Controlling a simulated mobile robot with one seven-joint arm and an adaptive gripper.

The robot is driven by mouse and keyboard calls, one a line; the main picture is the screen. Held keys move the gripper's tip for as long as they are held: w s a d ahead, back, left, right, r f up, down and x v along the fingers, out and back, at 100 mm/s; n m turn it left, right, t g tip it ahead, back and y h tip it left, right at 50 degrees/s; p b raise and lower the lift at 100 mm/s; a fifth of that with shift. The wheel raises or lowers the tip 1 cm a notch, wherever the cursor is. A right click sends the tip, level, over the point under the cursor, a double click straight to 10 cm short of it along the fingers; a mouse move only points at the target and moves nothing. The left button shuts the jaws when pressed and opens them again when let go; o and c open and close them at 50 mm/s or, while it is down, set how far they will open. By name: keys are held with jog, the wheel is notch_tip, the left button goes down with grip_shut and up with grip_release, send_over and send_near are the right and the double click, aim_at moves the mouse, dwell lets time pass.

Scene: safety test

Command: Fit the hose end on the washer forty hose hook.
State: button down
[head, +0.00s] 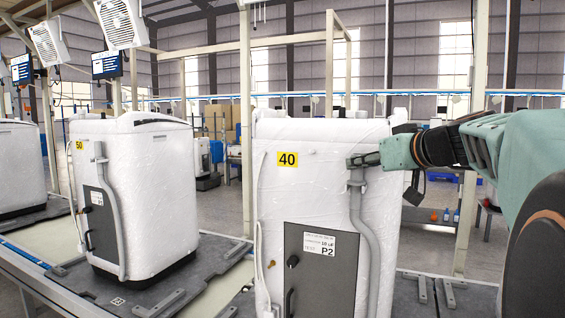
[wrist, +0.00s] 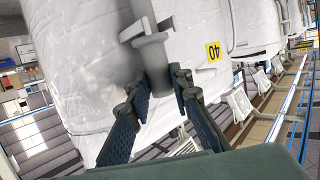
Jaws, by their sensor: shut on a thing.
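The washer numbered 40 (head: 330,150) is a white-wrapped body with a yellow label. A grey hose (head: 366,235) runs up its front to a hose end (head: 357,174) near the top. A small grey hook (head: 355,184) crosses the hose just below that end; it also shows in the wrist view (wrist: 134,31). My gripper (head: 362,160) reaches in from the right and is shut on the hose end. In the wrist view my gripper (wrist: 160,80) has its fingers on both sides of the hose end (wrist: 155,64). I cannot tell whether the hose sits fully inside the hook.
Washer 50 (head: 150,190) stands to the left on a dark pallet (head: 150,295), with its own grey hose. A grey panel (head: 318,275) is low on washer 40's front. A post (head: 246,120) rises behind. Open space lies between the washers.

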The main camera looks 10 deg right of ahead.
jog(key=c, duration=1.7)
grip_release()
jog(key=shift+o, duration=0.2)
notch_tip(320, 180, up, 10)
